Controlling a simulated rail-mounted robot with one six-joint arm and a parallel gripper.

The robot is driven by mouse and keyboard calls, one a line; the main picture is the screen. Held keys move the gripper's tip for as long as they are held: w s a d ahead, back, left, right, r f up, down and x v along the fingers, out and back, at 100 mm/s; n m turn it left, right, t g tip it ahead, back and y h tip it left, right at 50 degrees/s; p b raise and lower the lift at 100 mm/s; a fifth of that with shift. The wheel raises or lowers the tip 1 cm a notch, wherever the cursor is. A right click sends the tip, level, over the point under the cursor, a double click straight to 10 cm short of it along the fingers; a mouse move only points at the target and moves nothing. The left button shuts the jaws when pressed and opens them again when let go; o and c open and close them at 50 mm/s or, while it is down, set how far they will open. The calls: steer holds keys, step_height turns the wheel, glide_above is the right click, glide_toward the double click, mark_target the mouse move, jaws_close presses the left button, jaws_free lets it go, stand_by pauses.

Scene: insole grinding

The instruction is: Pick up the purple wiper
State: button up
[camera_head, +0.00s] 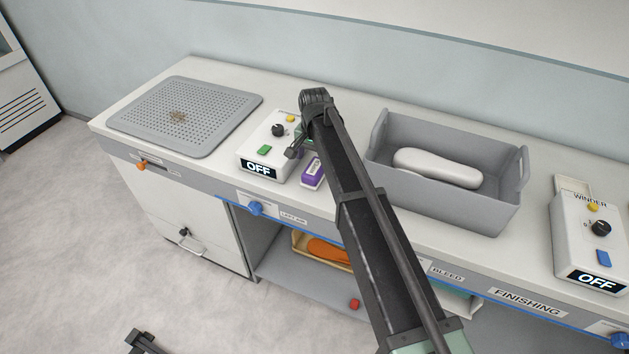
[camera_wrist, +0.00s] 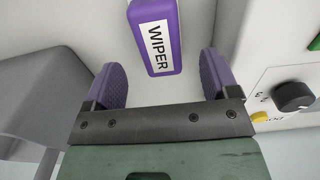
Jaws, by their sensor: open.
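The purple wiper (camera_head: 312,173) lies on the white counter, just right of the left control box. In the wrist view the wiper (camera_wrist: 156,38), with its white "WIPER" label, is at the top middle. My gripper (camera_wrist: 166,80) is open, its two purple-padded fingers apart below the wiper's near end in that view. Nothing is between the fingers, and the wiper's far end is cut off by the frame's top edge. In the head view my arm hides most of my gripper, which is beside the wiper.
The left control box (camera_head: 264,147) reads OFF and stands close to the wiper. A grey bin (camera_head: 450,204) with a white shoe-shaped piece (camera_head: 438,168) is on the right. A perforated grey mat (camera_head: 185,140) lies at far left. The winder box (camera_head: 590,243) stands far right.

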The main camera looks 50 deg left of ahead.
mark_target(315, 167)
step_height(315, 167, down, 5)
steer(key=b, duration=0.5)
steer(key=shift+f, duration=0.15)
steer(key=shift+r, duration=0.25)
steer(key=c, duration=1)
step_height(315, 167, up, 20)
steer(key=p, duration=2)
